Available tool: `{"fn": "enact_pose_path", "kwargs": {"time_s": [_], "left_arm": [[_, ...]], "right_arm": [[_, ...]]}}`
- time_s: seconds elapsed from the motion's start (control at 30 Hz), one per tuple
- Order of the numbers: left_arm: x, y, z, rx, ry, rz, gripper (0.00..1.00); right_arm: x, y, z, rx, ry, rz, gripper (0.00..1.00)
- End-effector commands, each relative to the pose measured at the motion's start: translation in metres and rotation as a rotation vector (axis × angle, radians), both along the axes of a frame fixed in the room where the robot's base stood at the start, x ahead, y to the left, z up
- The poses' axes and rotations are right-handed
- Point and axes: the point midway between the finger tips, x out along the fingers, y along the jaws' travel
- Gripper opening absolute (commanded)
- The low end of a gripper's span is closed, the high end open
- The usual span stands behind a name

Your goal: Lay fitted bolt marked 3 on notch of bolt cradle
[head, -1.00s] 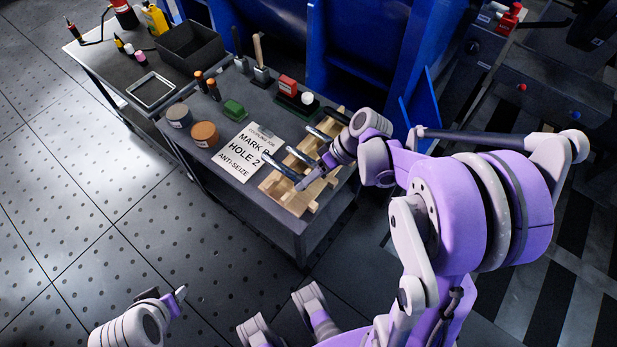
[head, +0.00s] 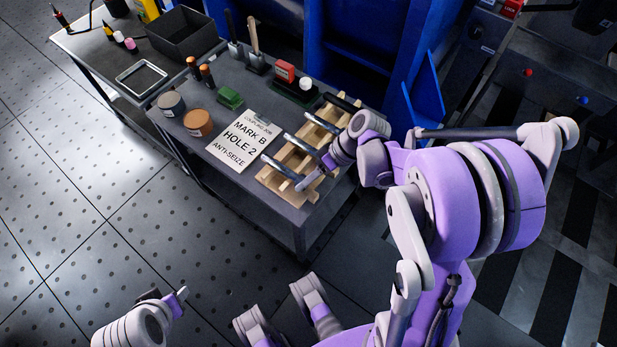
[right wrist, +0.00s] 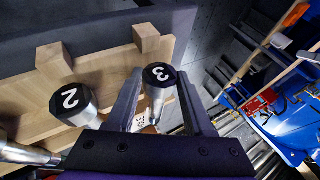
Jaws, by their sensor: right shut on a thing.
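The bolt marked 3 (right wrist: 158,84) has a black octagonal head and a silver shank. My right gripper (right wrist: 150,100) is shut on it, a finger on each side. In the head view my right gripper (head: 305,184) is at the near end of the wooden bolt cradle (head: 272,181), by the nearest bolt (head: 282,167). In the right wrist view, the bolt marked 2 (right wrist: 72,100) is to the left, by the pale cradle (right wrist: 105,66) with its upright blocks. Whether bolt 3 touches a notch is hidden. My left gripper (head: 168,295) is low at left, away from the table; its jaws are unclear.
More bolts (head: 300,143) lie across the cradle towards the back. A job card (head: 243,141) lies left of it, with tins (head: 197,122) and a green block (head: 229,98) beyond. A red-topped stamp (head: 285,72) stands behind. A blue machine frame (head: 345,60) rises behind the table.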

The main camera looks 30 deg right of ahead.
Motion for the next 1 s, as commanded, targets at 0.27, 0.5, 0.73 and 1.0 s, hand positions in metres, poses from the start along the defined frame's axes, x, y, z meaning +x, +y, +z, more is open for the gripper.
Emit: {"fn": "enact_pose_path", "kwargs": {"time_s": [0.27,0.5,0.73,1.0], "left_arm": [[0.0,0.0,0.0002,0.0,0.0,0.0,0.5],[0.0001,0.0,-0.0029,0.0,0.001,0.0,0.5],[0.0004,0.0,-0.0063,0.0,0.002,0.0,0.5],[0.0004,0.0,-0.0066,0.0,0.002,0.0,0.5]], "right_arm": [[0.0003,0.0002,0.0006,0.001,-0.001,0.0,0.0],[0.0003,0.0003,-0.0033,0.001,-0.001,0.0,0.0],[0.0003,0.0003,-0.0074,0.002,0.0,0.0,0.0],[0.0001,0.0001,-0.0081,0.001,-0.001,0.0,0.86]]}}
